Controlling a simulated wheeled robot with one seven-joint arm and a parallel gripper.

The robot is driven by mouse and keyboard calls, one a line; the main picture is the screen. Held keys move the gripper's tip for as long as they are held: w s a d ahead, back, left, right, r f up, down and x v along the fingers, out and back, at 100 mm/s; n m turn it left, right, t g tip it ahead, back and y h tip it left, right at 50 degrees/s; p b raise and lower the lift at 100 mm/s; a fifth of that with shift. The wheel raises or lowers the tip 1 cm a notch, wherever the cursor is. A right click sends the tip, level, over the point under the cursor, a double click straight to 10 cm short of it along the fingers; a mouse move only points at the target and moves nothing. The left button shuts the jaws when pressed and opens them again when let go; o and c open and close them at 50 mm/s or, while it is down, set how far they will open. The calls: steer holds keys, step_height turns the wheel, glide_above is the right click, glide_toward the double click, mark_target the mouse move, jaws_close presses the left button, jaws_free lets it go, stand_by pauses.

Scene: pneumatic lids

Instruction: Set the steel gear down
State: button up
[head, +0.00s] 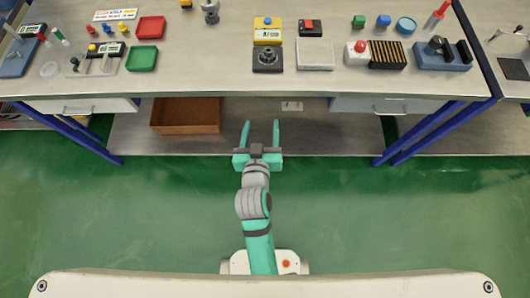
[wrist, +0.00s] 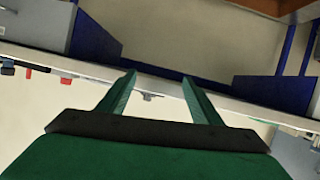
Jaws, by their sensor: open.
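My gripper (head: 260,124) is open, its two green fingers apart with nothing between them. It is in front of the workbench (head: 215,85), near its front edge in the head view. In the wrist view my gripper (wrist: 158,76) is also empty, with the bench edge crossing behind the fingers. A dark round part (head: 267,56) sits on a dark square base on the bench, and a grey metal part (head: 210,12) stands at the back; I cannot tell whether either is the steel gear.
A brown open box (head: 187,129) is on the lower shelf. Blue legs (head: 425,132) flank the shelf. Bare bench lies left of centre.

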steer(key=s+d+t+y, duration=0.1)
steer(key=s, duration=2.4)
steer(key=shift+s+m, duration=0.2)
steer(key=shift+m, duration=0.1)
